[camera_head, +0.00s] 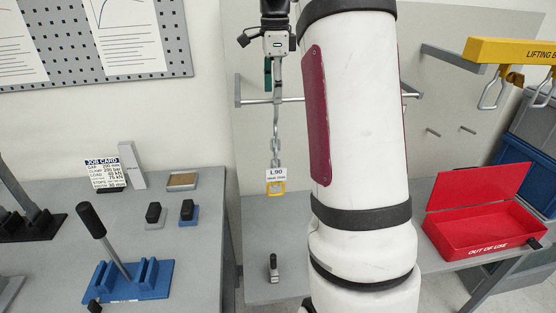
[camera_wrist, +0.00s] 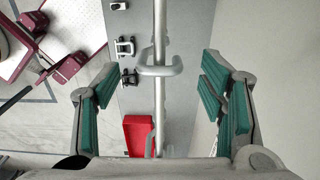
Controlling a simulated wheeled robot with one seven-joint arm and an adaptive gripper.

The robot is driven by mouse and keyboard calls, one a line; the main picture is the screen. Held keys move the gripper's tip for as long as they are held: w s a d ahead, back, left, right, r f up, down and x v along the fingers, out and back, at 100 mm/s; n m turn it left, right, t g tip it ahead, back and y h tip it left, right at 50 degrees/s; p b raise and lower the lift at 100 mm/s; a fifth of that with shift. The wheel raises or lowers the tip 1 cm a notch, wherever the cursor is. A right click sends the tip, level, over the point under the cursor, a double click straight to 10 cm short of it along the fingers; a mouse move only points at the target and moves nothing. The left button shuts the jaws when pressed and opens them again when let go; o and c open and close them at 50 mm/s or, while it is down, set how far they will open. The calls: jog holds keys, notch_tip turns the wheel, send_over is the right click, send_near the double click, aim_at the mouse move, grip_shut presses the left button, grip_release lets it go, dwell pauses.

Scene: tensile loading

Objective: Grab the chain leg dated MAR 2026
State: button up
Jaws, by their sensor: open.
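A chain leg (camera_head: 276,145) hangs in front of the wall rail in the head view. It carries a white tag (camera_head: 276,175) reading L90, with a smaller line too small to read surely, and a yellow-framed piece at its bottom. My gripper (camera_head: 273,78) is at the chain's upper end, partly hidden by its own body. In the wrist view my gripper (camera_wrist: 160,100) is open, with green pads on both sides. A grey metal link (camera_wrist: 160,70) on a rod (camera_wrist: 160,30) lies between the spread fingers, apart from both pads.
The rail (camera_head: 256,102) runs behind my arm, with bare pegs to its right. A red OUT OF USE box (camera_head: 475,240) stands open on the right bench. A yellow lifting beam (camera_head: 505,50) has hooks. A blue fixture (camera_head: 130,280) with a lever stands on the left bench.

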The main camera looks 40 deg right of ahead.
jog(key=shift+f, duration=1.25)
grip_shut()
jog(key=shift+r, duration=0.15)
